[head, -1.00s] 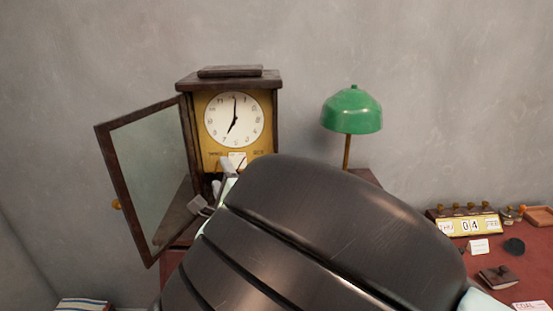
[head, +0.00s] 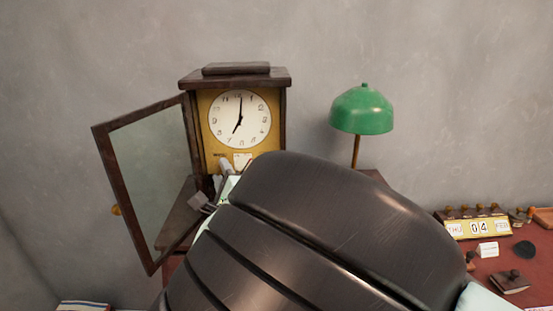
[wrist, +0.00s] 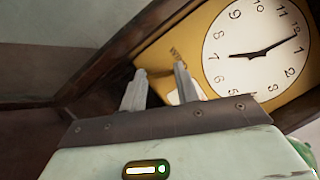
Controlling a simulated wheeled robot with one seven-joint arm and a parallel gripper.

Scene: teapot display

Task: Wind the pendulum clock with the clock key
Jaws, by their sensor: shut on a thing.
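The pendulum clock (head: 283,120) stands against the wall with its glass door (head: 150,180) swung open to the left. Its white dial (head: 240,119) sits on a yellow face plate, which also shows in the wrist view (wrist: 205,80). My gripper (head: 212,184) is at the lower left of the face, in front of the open case. In the wrist view its two fingers (wrist: 160,70) point towards the plate below the dial, with a gap between them. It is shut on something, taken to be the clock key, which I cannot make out. My arm hides the lower case.
A green lamp (head: 362,110) stands right of the clock. On the red tabletop (head: 488,265) at the right are a calendar block (head: 478,228), a small white card (head: 487,250) and a dark wallet-like object (head: 508,282). The wall is close behind.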

